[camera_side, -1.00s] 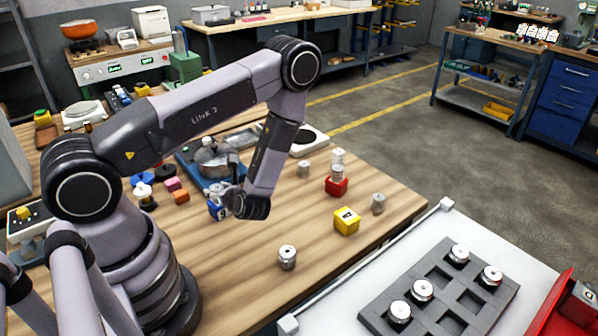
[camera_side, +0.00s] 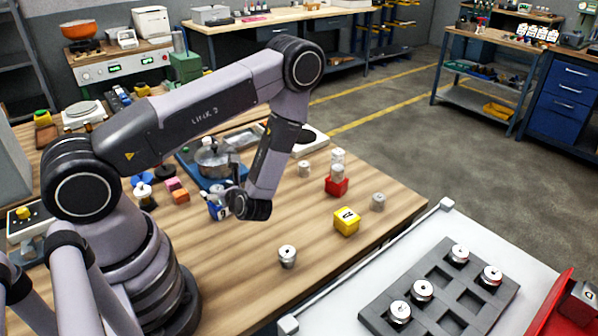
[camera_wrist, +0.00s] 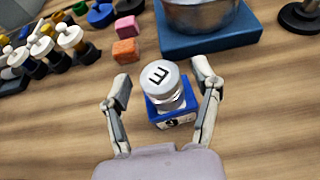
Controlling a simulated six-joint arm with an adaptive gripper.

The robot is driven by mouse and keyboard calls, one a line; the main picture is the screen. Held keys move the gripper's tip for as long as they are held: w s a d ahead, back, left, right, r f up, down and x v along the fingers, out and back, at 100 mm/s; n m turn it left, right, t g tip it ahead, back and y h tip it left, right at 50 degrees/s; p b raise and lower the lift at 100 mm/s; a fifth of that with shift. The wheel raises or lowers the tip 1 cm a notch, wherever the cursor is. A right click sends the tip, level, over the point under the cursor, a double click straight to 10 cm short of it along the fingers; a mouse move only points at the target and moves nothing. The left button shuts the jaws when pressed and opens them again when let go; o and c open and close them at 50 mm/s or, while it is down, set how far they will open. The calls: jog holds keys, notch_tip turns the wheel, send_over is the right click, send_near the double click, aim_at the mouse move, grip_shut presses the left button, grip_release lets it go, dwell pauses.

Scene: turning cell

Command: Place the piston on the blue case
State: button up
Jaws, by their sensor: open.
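A silver piston (camera_wrist: 166,80) with a black "E" on its top stands upright on the blue case (camera_wrist: 172,117) in the wrist view. My gripper (camera_wrist: 162,82) is open, with one finger on each side of the piston and visible gaps between. In the side view my gripper (camera_side: 226,190) is low over the table at the blue case (camera_side: 216,211). There my gripper largely hides the piston.
A pot (camera_side: 213,160) on a blue base stands just behind. A red case (camera_side: 336,187) bears stacked pistons; a yellow case (camera_side: 346,221) and loose pistons (camera_side: 287,257) stand to the right. A grey tray (camera_side: 440,300) holds several pistons.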

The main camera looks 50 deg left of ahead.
jog(key=v, duration=1.1)
jog(key=s+d+r+n+t+h, duration=0.2)
jog(key=r+n, duration=0.4)
jog(key=r, duration=0.4)
jog(key=s+d+r+n+t+h, duration=0.1)
jog(key=s+r+n+h, duration=0.3)
jog(key=r, duration=0.6)
jog(key=s+d+r+n+t+h, duration=0.2)
jog(key=s+d+r+n+h, duration=0.1)
jog(key=r+n+h, duration=0.4)
notch_tip(320, 180, up, 4)
jog(key=shift+s+d+f+n+t, duration=0.15)
jog(key=shift+s+d+n+t, duration=0.15)
jog(key=shift+s+d+n, duration=0.15)
